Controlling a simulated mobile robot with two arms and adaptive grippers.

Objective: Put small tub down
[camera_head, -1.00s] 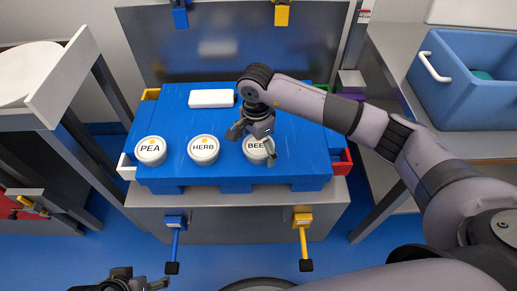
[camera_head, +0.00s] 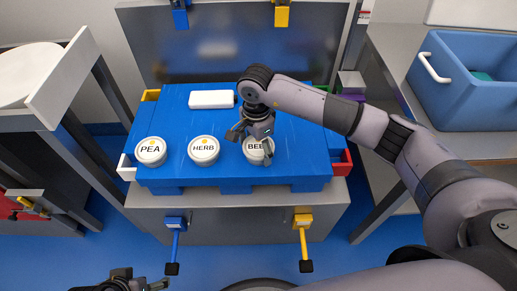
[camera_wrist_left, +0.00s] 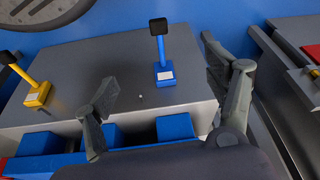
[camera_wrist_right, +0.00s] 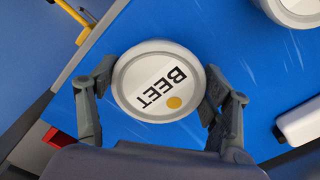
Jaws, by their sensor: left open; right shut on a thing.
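The small white tub marked BEET (camera_head: 255,152) is at the right of the blue board's front row. My right gripper (camera_head: 251,146) is shut on its sides from above. In the right wrist view the tub's round lid (camera_wrist_right: 150,105) lies between the two fingers. It looks level and on or just over the board; I cannot tell if it touches. The HERB tub (camera_head: 204,150) and PEA tub (camera_head: 151,151) stand to its left. My left gripper (camera_wrist_left: 160,62) is open and empty, low in front of the grey case.
The blue board (camera_head: 170,110) lies over the open grey case (camera_head: 250,215). A white block (camera_head: 211,98) lies at its back. Yellow and blue latches (camera_head: 303,240) hang in front. A blue crate (camera_head: 475,95) stands on the right bench. The board's middle is clear.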

